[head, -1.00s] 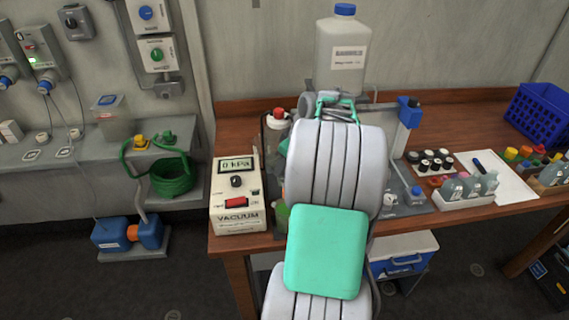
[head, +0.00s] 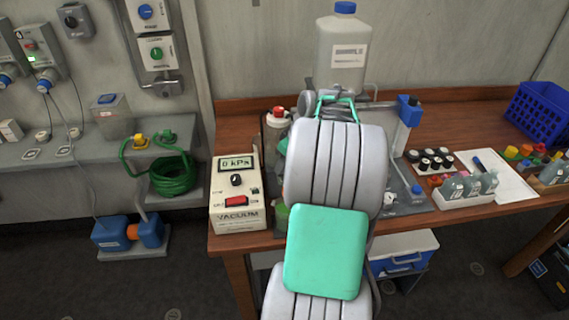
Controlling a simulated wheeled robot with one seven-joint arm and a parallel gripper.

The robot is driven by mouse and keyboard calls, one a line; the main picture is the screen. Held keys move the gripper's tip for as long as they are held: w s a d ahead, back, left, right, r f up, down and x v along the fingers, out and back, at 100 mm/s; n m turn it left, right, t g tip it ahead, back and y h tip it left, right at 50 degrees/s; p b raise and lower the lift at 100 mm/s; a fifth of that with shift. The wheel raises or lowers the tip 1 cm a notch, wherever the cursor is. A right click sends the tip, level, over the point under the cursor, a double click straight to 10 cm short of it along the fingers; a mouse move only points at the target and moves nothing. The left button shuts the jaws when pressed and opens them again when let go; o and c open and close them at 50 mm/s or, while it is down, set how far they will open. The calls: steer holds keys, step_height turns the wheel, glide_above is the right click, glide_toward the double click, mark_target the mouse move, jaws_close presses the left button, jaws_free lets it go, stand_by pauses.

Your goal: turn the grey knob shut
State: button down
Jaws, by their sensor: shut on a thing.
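My arm reaches away over the wooden bench and covers much of its middle. Only the teal and grey back of my gripper (head: 338,103) shows above the arm's grey links, in front of the large white bottle. Its fingertips are hidden behind the arm. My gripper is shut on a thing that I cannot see. I cannot make out the grey knob for certain; the spot in front of my gripper is hidden.
A vacuum box (head: 237,195) reading 0 kPa stands left of my arm. A red-capped bottle (head: 277,130) stands close to the gripper's left. The white bottle (head: 341,55) stands behind. A vial rack (head: 464,198) and blue basket (head: 540,115) are at right.

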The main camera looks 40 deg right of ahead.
steer(key=m+b, duration=0.1)
steer(key=m, duration=0.1)
steer(key=m+h+b, duration=0.1)
steer(key=b, duration=0.1)
steer(key=shift+a+f+m+h, duration=0.15)
steer(key=shift+m+h, duration=0.15)
steer(key=shift+m, duration=0.1)
steer(key=m+h+b, duration=0.1)
steer(key=m, duration=0.1)
steer(key=m+h+b, duration=0.1)
steer(key=m, duration=0.2)
steer(key=shift+w+a+g+b, duration=0.1)
steer(key=shift+a+g+b, duration=0.05)
steer(key=shift+g+b, duration=0.2)
steer(key=m+g+h, duration=0.1)
steer(key=m, duration=0.3)
steer(key=shift+w+m+b, duration=0.1)
steer(key=shift+m+b, duration=0.2)
steer(key=shift+m, duration=0.1)
steer(key=m+g, duration=0.1)
steer(key=m, duration=0.3)
steer(key=shift+r+g+h+p, duration=0.2)
steer(key=shift+g+h+p, duration=0.1)
steer(key=shift+g, duration=0.05)
steer(key=c, duration=1.4)
jaws_free()
